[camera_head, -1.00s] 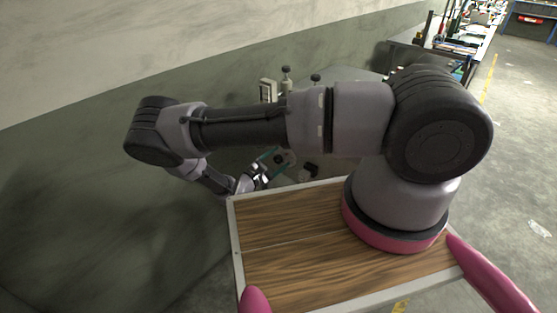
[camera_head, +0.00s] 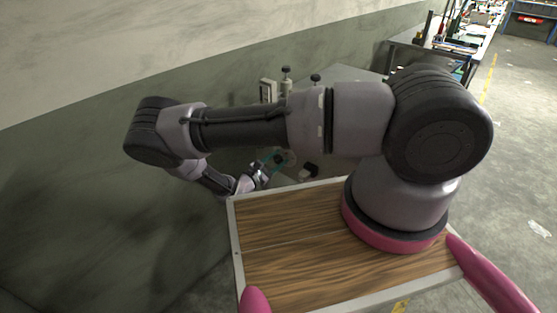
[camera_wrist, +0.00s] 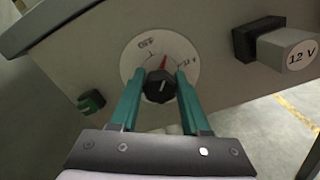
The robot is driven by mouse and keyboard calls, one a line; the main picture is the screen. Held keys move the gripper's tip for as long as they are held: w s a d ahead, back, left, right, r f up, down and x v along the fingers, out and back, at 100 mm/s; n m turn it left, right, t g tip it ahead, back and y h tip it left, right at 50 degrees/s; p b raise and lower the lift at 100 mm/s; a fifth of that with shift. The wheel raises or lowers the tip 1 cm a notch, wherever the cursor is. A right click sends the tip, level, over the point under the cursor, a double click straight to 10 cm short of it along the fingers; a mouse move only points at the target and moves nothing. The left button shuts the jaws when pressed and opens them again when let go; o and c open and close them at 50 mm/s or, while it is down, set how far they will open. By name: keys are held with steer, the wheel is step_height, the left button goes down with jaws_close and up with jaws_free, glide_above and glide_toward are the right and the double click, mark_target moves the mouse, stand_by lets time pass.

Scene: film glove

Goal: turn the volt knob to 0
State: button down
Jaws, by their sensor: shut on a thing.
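The volt knob (camera_wrist: 159,88) is black with a red pointer, on a round pale dial (camera_wrist: 131,62) on the front of a grey box. The pointer points up, between a mark at the upper left that seems to read OFF and a partly hidden mark at the right that looks like 12 V. My gripper (camera_wrist: 159,76) has its two teal fingers on either side of the knob, shut on it. In the head view my gripper (camera_head: 268,165) is small at the box, beyond my arm, and the knob's setting cannot be read.
Right of the dial in the wrist view, a dark block with a white end marked 12 V (camera_wrist: 290,50) sticks out of the box. A green and black switch (camera_wrist: 91,101) is at the lower left. In the head view, a wall (camera_head: 90,220) stands at the left.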

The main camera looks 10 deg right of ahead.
steer(key=n, duration=0.4)
steer(key=shift+w+a+n, duration=0.1)
steer(key=shift+n, duration=1.9)
steer(key=shift+c, duration=1.9)
jaws_free()
steer(key=v, duration=1.1)
